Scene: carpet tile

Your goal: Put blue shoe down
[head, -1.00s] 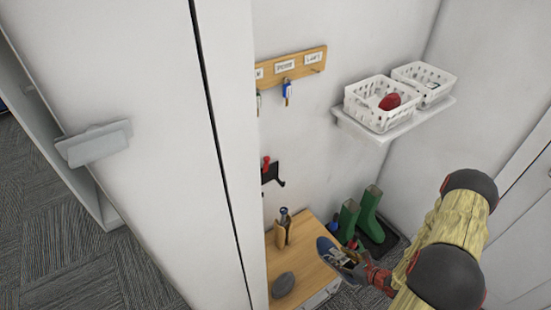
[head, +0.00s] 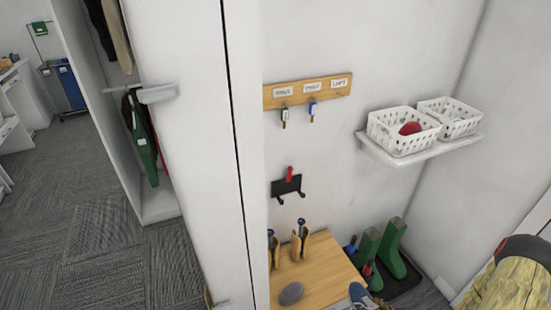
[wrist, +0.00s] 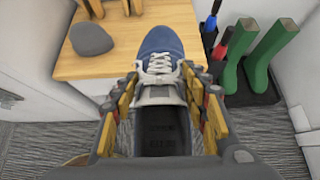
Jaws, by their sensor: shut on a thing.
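The blue shoe (wrist: 158,48) has white laces and a dark insole. In the wrist view my gripper (wrist: 160,80) is shut on it, with fingers on both sides near the laces. The toe points away from my gripper and shows over the right front part of the wooden bench top (wrist: 85,66). I cannot tell whether the shoe touches the bench. In the head view only part of the shoe (head: 360,295) shows at the bottom edge, beside the bench's right front corner.
A grey stone-like object (head: 291,293) and wooden holders (head: 300,245) stand on the bench. Green boots (head: 393,245) stand on a dark tray (head: 408,277) to the right. A shelf (head: 420,152) with white baskets is above. The bench's front middle looks clear.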

